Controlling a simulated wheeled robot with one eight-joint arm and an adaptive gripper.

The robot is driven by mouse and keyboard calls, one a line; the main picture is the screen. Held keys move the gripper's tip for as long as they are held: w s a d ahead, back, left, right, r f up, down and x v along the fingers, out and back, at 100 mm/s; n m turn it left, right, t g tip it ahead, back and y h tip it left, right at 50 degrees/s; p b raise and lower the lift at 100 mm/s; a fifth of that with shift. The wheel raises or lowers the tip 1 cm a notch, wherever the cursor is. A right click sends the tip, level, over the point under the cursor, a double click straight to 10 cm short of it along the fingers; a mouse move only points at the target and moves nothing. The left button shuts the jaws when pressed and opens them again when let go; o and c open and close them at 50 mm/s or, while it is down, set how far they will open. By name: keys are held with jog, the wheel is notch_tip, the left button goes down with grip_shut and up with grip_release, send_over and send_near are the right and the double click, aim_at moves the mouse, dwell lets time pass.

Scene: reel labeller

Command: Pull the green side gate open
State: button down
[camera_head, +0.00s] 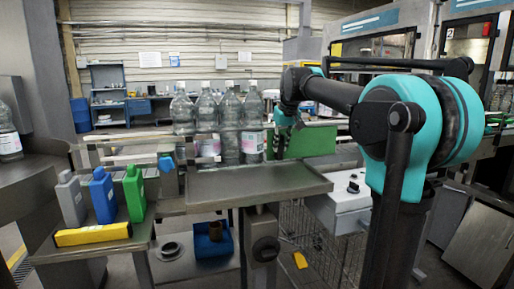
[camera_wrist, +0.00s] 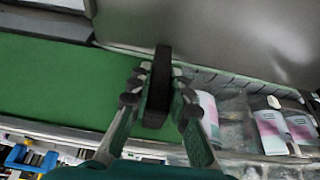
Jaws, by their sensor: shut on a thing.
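The green side gate (camera_head: 312,141) is a flat panel right of the bottles in the head view. In the wrist view the gate (camera_wrist: 60,85) fills the left side. A black upright handle (camera_wrist: 158,75) stands at its right edge. My gripper (camera_wrist: 160,92) has its fingers on both sides of this handle and is shut on it. In the head view my arm reaches in from the right, and the gripper's wrist part is at the gate's left edge; the fingertips are too small to make out there.
Several large clear bottles (camera_head: 230,130) with pink and white labels stand just left of the gate. A metal table (camera_head: 258,184) lies in front. Grey, blue (camera_head: 102,196) and green jugs stand on a left shelf with a yellow box (camera_head: 92,234). A white control box (camera_head: 345,205) sits below the gate.

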aim_at(307, 142)
jog(key=w+d, duration=0.1)
jog(key=d, duration=0.2)
jog(key=w+d, duration=0.1)
jog(key=d, duration=0.3)
jog(key=w+d, duration=0.1)
jog(key=d, duration=0.2)
jog(key=shift+d, duration=0.25)
jog(key=c, duration=1.4)
grip_release()
jog(key=v, duration=1.2)
